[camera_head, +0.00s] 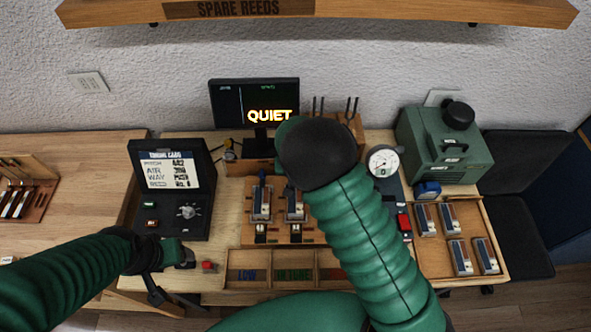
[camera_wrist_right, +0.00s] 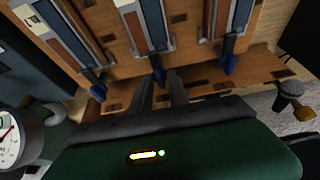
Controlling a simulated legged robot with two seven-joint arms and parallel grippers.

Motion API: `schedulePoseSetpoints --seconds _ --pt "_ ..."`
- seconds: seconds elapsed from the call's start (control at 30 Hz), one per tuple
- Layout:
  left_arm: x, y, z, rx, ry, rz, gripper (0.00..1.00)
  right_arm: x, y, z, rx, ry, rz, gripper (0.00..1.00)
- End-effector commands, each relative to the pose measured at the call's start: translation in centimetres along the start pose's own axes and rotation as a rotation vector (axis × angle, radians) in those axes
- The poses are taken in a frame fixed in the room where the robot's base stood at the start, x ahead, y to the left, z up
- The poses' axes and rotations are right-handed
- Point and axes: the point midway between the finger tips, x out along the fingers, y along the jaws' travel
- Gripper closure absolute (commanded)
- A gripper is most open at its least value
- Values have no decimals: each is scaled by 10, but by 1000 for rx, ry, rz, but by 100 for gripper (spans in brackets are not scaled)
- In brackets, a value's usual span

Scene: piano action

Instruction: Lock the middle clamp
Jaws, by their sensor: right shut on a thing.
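In the right wrist view, three clamps stand in a row on a wooden block, each with a blue-tipped lever and a reed-like strip. The middle clamp (camera_wrist_right: 148,25) has its blue lever (camera_wrist_right: 158,74) at the tips of my right gripper (camera_wrist_right: 162,88), which is shut on it. The left lever (camera_wrist_right: 97,88) and right lever (camera_wrist_right: 229,66) are apart from the fingers. In the head view, two clamps (camera_head: 262,203) (camera_head: 294,204) show; my right arm hides the third and my right gripper. My left gripper (camera_head: 176,268) is at the front left, its jaw opening unclear.
A red button (camera_head: 208,266) is near my left gripper. A sectioned wooden tray (camera_head: 285,268) lies in front. A dial gauge (camera_head: 382,161), green machine (camera_head: 440,145) and reed tray (camera_head: 490,225) are right. A monitor reads QUIET (camera_head: 254,103).

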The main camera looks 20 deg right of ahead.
Motion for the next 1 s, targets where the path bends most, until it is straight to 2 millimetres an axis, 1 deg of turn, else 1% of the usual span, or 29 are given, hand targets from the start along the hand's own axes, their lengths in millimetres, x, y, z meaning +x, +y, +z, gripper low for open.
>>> schedulePoseSetpoints --seconds 0.03,0.4,0.43,0.53,0.57,0.8,0.87,0.97,1.0 --pt "-1 0 0 0 0 0 30 -1 -1 -4 4 9 -1 100" --pt "-1 0 0 0 0 0 30 0 -1 -3 9 8 0 100" --pt "-1 0 0 0 0 0 30 0 -1 -3 9 8 0 78" --pt "-1 0 0 0 0 0 30 0 -1 -3 8 6 0 64" --pt "-1 0 0 0 0 0 30 0 -1 -2 8 5 0 63" --pt "-1 0 0 0 0 0 30 -1 0 -1 8 3 1 63" --pt "-4 0 -1 0 0 0 30 -4 0 -1 7 3 1 63" --pt "-17 0 -4 0 0 0 30 -19 0 -3 7 2 1 63" --pt "-25 0 -6 0 0 0 30 -28 -1 -4 8 2 1 63"
